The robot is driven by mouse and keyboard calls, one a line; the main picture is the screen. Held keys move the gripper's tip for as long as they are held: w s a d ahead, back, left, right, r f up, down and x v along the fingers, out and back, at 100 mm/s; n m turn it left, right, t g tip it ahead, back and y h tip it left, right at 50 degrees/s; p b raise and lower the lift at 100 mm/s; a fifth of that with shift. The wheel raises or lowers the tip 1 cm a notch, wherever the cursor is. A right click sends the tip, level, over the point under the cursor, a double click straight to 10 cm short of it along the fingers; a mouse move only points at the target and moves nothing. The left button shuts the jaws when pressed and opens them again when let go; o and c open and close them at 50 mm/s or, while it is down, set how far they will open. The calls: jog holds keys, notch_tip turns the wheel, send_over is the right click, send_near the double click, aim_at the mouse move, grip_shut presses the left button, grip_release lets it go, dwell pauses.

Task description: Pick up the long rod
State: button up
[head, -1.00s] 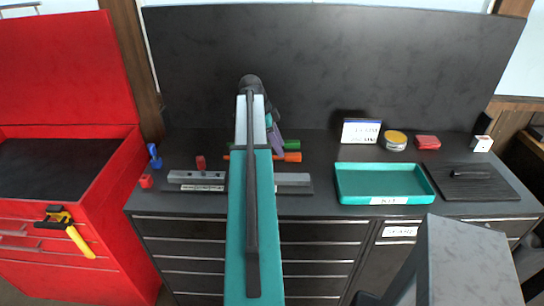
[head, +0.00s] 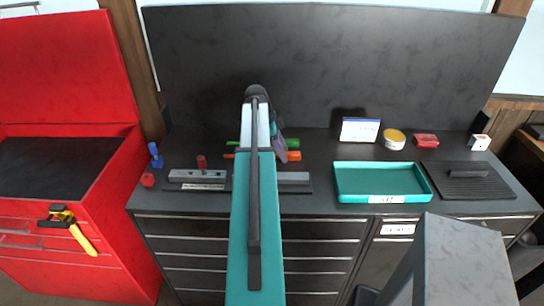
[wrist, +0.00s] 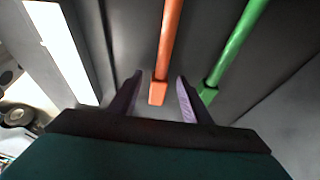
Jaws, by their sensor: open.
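An orange rod (head: 293,156) and a green rod (head: 292,142) lie roughly parallel on the dark bench top, partly hidden behind my arm. I cannot tell which is longer. In the wrist view, the orange rod (wrist: 170,45) has its near end in the gap between my fingertips, and the green rod (wrist: 232,48) passes by the right finger. My gripper (wrist: 158,78) is open and holds nothing. In the head view, my gripper (head: 278,142) is mostly hidden by my arm, close to the rods.
A grey rail fixture (head: 197,176) with a red knob lies in front of the rods. A teal tray (head: 383,198), a black plate (head: 470,192), a yellow-topped tin (head: 394,139) and a sign (head: 359,130) are to the right. A red tool chest (head: 80,215) stands left. A dark panel rises behind.

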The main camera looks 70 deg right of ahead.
jog(key=shift+c, duration=0.5)
grip_shut()
jog(key=shift+r, duration=0.2)
notch_tip(320, 180, up, 10)
jog(key=b, duration=0.3)
jog(key=shift+f, duration=0.15)
jog(key=shift+w, duration=0.1)
dwell(0.5)
